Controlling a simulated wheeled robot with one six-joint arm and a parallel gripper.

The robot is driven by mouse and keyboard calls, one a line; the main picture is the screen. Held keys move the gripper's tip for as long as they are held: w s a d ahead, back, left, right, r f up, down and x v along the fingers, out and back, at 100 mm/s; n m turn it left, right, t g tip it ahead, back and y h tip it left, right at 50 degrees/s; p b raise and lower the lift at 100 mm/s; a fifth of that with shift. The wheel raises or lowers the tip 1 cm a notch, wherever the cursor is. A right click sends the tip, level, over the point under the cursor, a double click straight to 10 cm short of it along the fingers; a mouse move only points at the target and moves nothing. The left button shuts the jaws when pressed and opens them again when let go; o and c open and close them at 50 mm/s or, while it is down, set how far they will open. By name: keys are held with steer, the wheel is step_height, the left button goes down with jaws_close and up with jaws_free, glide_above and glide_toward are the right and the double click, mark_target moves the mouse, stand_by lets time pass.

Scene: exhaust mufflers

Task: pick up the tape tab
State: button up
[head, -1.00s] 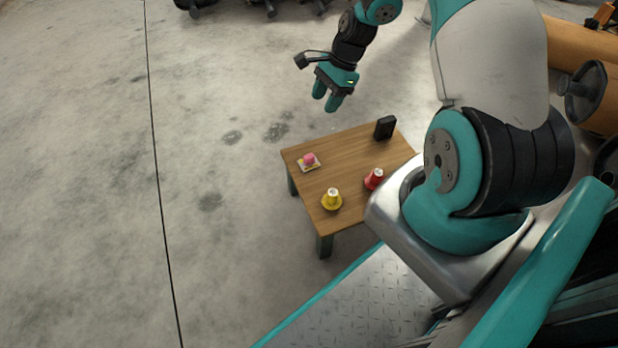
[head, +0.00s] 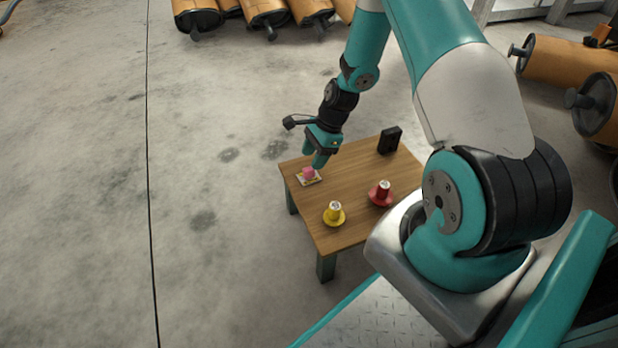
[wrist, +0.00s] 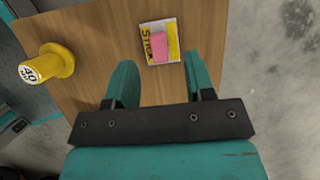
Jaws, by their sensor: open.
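A small pink tab (head: 309,172) lies on a white and yellow card (head: 316,181) near the table's far left corner. I take the pink piece to be the tape tab. In the wrist view the pink tab (wrist: 160,47) sits on the printed card (wrist: 146,32), just beyond my fingertips and roughly centred between them. My gripper (head: 314,156) is open and empty, above the table close to the card. The wrist view shows both fingers of my gripper (wrist: 161,70) spread apart, with bare wood between them.
The wooden table (head: 352,182) also holds a yellow cone-shaped piece (head: 334,213), a red one (head: 381,194) and a black upright block (head: 389,140). Its middle is clear. Orange mufflers (head: 263,12) lie on the floor at the back and right.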

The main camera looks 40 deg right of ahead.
mark_target(309, 169)
steer(key=b+x, duration=0.3)
steer(key=x, duration=0.1)
steer(key=shift+s+d+f, duration=0.15)
steer(key=shift+a+f, duration=0.25)
steer(key=shift+f, duration=0.1)
steer(key=shift+r, duration=0.1)
jaws_close()
